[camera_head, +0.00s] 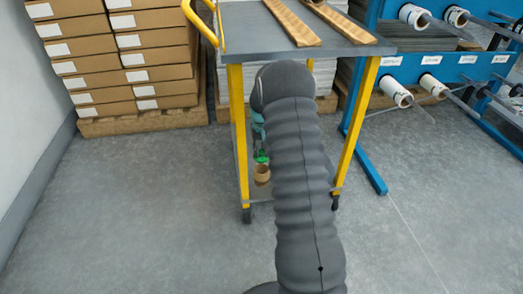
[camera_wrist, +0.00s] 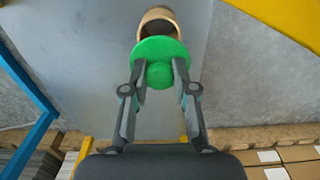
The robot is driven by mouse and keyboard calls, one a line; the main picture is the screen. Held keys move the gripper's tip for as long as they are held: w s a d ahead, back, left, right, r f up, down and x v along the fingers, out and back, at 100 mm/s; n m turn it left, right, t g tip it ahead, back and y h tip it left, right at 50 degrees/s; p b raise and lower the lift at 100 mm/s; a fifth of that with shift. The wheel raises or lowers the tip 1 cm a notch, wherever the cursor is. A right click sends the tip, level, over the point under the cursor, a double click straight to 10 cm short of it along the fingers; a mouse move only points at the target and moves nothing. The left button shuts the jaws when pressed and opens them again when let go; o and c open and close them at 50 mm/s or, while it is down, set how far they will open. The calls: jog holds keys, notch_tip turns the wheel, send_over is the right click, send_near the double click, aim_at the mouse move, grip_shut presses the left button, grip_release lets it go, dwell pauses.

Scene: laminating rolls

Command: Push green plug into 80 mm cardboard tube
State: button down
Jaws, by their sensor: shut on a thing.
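In the wrist view my gripper (camera_wrist: 160,84) is shut on the round knob of the green plug (camera_wrist: 160,50). The plug has a wide flat disc facing me. The cardboard tube (camera_wrist: 157,14) shows just beyond the plug's upper edge, its open end partly hidden by the disc. I cannot tell whether plug and tube touch. In the head view the green plug (camera_head: 262,158) is small, with the brown cardboard tube (camera_head: 262,174) just below it, over the trolley's lower shelf. My arm hides most of my gripper there.
A trolley (camera_head: 345,42) with yellow posts (camera_head: 357,125) stands around my arm, with wooden pieces (camera_head: 290,22) on top. Stacked cartons (camera_head: 120,50) on a pallet are at the left. A blue roll rack (camera_head: 440,70) is at the right. The grey floor (camera_head: 140,190) in front is clear.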

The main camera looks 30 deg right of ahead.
notch_tip(320, 180, down, 7)
jog(key=b, duration=0.3)
jog(key=shift+b, duration=0.4)
dwell(1.1)
jog(key=shift+f, duration=0.1)
dwell(0.4)
jog(key=c, duration=0.8)
grip_release()
jog(key=shift+c, duration=0.2)
notch_tip(320, 180, up, 12)
